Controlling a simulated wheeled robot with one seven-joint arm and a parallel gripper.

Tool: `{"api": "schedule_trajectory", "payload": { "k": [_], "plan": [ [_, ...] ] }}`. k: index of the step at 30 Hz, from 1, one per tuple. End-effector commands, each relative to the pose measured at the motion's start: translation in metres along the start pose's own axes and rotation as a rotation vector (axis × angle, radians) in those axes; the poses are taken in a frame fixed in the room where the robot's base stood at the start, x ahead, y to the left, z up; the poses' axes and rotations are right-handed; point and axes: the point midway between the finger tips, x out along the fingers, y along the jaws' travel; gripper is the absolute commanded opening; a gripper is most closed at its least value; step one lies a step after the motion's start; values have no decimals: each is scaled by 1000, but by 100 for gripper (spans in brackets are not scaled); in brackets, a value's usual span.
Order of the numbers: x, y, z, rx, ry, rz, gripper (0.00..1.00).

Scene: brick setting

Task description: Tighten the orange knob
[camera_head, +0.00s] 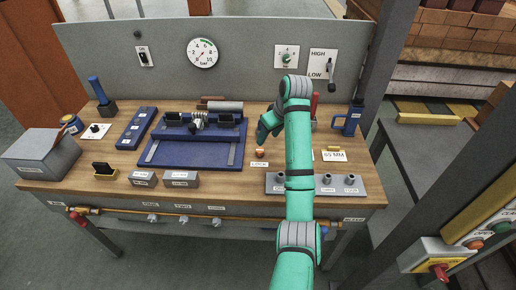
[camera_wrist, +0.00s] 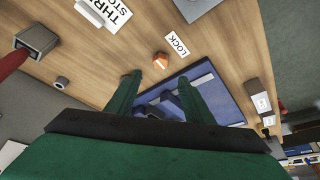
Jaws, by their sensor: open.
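The orange knob (camera_head: 260,153) is small and sits on the wooden bench top, just behind a white LOCK label (camera_head: 259,164) and right of the blue fixture. My gripper (camera_head: 264,135) is above and behind the knob in the head view, at the end of my green arm. In the wrist view the knob (camera_wrist: 161,61) shows just beyond the fingertips of my gripper (camera_wrist: 160,79), roughly centred between them, with the LOCK label (camera_wrist: 177,44) beside it. The fingers are apart with nothing between them. The knob looks clear of both fingers; their height above it is hard to judge.
The blue fixture (camera_head: 193,156) with a clamp lies left of the knob. A grey block with several posts (camera_head: 275,185) stands in front right, partly behind my arm. A red-handled item (camera_head: 314,104) and a blue tool (camera_head: 350,120) stand at the right.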

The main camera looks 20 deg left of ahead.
Motion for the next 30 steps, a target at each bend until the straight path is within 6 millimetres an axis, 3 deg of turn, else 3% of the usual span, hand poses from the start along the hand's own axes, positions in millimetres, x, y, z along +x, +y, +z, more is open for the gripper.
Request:
{"api": "schedule_trajectory", "payload": {
  "k": [18, 30],
  "plan": [
    [93, -2, -1, -2, 0, -1, 47],
    [104, -1, -1, -3, 1, 1, 47]
  ]
}}
